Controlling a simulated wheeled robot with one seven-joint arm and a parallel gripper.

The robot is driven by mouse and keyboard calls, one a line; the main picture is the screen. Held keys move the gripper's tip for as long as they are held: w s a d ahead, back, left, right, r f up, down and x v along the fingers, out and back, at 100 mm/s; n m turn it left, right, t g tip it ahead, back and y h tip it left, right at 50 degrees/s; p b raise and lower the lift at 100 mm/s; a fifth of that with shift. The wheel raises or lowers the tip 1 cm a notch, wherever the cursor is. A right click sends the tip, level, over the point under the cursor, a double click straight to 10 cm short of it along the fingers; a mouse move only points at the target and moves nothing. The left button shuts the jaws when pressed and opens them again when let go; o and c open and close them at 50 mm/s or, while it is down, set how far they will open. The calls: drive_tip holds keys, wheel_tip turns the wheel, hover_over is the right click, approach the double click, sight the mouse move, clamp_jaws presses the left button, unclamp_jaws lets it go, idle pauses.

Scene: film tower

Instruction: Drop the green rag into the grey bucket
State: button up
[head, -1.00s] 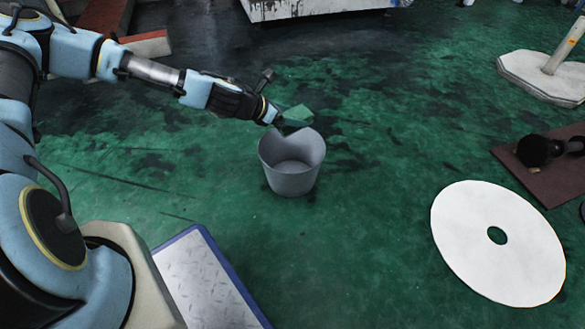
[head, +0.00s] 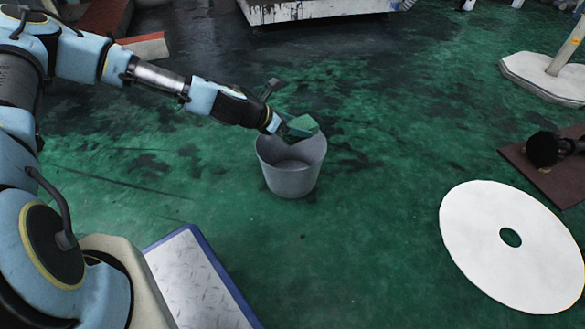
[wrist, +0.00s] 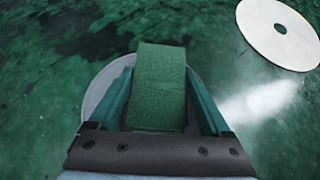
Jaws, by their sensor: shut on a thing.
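The green rag (head: 303,124) is a small folded block held at the end of my gripper (head: 284,128). In the wrist view the rag (wrist: 160,88) sits between the two fingers of my gripper (wrist: 158,100), which are shut on it. The grey bucket (head: 290,180) stands upright and open on the green floor. In the head view the rag overlaps the far part of the bucket's mouth. In the wrist view the bucket's rim (wrist: 96,90) shows behind the rag and fingers, which hide most of its opening.
A white disc with a hole (head: 478,245) lies on the floor at right; it also shows in the wrist view (wrist: 262,32). A brown board (head: 545,178) with a black object (head: 545,149) is at far right. Floor around the bucket is clear.

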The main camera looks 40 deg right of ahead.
drive_tip(key=o, duration=1.2)
drive_tip(key=shift+c, duration=0.2)
drive_tip(key=s+p+v, duration=0.1)
drive_tip(key=p+v, duration=0.4)
drive_tip(key=v, duration=0.5)
drive_tip(key=shift+w+a+r, duration=0.3)
drive_tip(key=shift+w, duration=0.2)
